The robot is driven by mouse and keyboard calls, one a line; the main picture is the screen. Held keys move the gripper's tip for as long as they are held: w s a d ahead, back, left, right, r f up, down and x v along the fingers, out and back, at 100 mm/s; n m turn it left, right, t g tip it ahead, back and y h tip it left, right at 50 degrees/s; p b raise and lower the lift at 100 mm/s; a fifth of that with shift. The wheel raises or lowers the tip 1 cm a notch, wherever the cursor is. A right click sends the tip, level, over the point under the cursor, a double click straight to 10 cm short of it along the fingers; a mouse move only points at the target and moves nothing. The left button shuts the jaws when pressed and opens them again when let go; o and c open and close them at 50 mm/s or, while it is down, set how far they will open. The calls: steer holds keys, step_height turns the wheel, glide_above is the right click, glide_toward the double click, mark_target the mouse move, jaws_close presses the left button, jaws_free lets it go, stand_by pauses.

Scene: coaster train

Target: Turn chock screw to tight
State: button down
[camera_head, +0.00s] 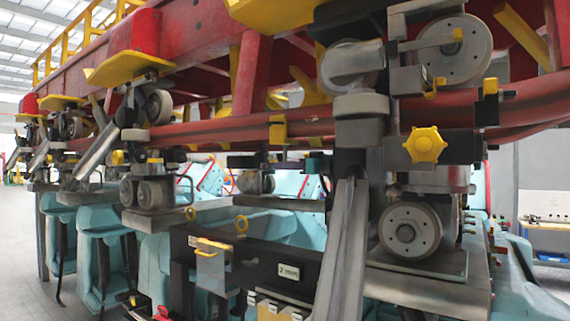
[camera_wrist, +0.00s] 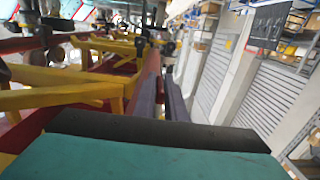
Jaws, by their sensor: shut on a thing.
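A yellow star-shaped knob (camera_head: 425,145) faces me on the wheel assembly at the right of the head view. It looks like a screw's hand knob, but I cannot confirm that it is the chock screw. Nothing touches its front. A broad teal block with a black edge (camera_wrist: 150,160) fills the bottom of the wrist view, very close. I cannot tell what it is. Whatever lies behind it is hidden.
The red track (camera_head: 200,75) with its tubes crosses the head view, with wheels (camera_head: 455,50) and grey slanted bars around it. Teal seats (camera_head: 95,230) hang below. The wrist view shows yellow frames (camera_wrist: 70,92) at left and shelves (camera_wrist: 205,22) beyond an aisle at right.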

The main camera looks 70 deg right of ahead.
steer(key=shift+s, duration=0.1)
stand_by(0.3)
steer(key=c, duration=1.9)
jaws_free()
steer(key=shift+s, duration=0.1)
steer(key=shift+c, duration=0.2)
steer(key=shift+o, duration=0.5)
steer(key=shift+s, duration=0.1)
